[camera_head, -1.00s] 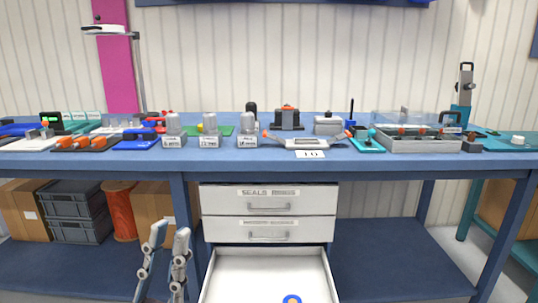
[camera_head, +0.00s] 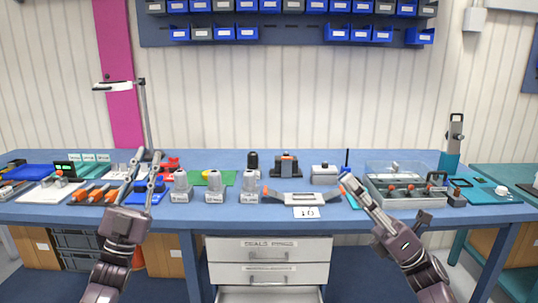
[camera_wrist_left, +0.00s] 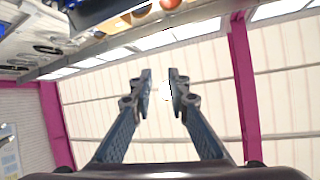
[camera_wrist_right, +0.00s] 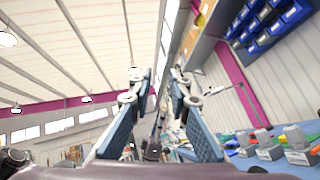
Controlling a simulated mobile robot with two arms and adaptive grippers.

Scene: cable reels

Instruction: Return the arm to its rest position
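My left gripper (camera_head: 149,156) is raised in front of the left part of the workbench, fingers pointing up. In the left wrist view its two fingers (camera_wrist_left: 160,85) stand apart with nothing between them. My right gripper (camera_head: 348,183) is raised in front of the right part of the bench, pointing up and to the left. In the right wrist view its fingers (camera_wrist_right: 160,78) are also apart and empty. Both arms come in from the bottom of the head view.
The blue workbench (camera_head: 350,226) holds grey-capped blocks (camera_head: 215,189), a handled grey part (camera_head: 295,198) and a clear-lidded box (camera_head: 405,198). Below, an open drawer (camera_head: 270,294) shows at the bottom edge. A magenta post (camera_head: 118,75) and wall bins (camera_head: 247,33) stand behind.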

